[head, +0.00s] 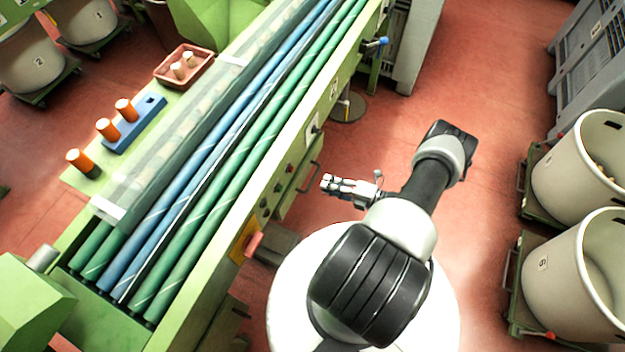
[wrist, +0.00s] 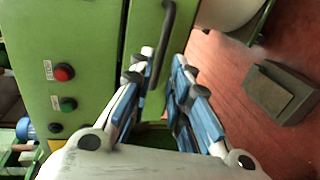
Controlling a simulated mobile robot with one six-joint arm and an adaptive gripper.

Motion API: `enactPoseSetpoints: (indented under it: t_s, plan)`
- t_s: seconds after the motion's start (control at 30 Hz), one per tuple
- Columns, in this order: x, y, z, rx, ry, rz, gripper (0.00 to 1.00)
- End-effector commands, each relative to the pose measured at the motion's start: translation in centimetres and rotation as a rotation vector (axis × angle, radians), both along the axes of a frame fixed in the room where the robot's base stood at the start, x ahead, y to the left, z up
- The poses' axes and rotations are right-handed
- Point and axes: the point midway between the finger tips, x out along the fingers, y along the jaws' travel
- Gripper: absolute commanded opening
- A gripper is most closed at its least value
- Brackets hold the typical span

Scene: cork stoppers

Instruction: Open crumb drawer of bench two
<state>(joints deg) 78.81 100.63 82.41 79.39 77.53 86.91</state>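The green bench (head: 225,195) runs diagonally through the head view with blue and green tubes along its top. On its side is a green front with a dark bar handle (head: 314,178), which I take to be the crumb drawer; how far it is open I cannot tell. In the wrist view the handle (wrist: 166,45) lies upright in the picture on the green drawer front (wrist: 143,25). My gripper (head: 328,183) is open beside this side of the bench. In the wrist view its blue-padded fingers (wrist: 164,62) appear either side of the handle's line; contact is not clear.
A red button (wrist: 64,72) and a green button (wrist: 68,104) sit on the panel beside the drawer front. A grey block-like object (wrist: 280,92) stands on the red floor. Cream bins (head: 560,270) stand at the right, with clear floor between.

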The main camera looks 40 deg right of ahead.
Motion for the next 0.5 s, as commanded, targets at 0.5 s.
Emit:
enactPoseSetpoints:
  t_s: [0.5]
  plan:
    - [6.3,2.6,-1.4,-0.002,-0.001,0.001,0.17]
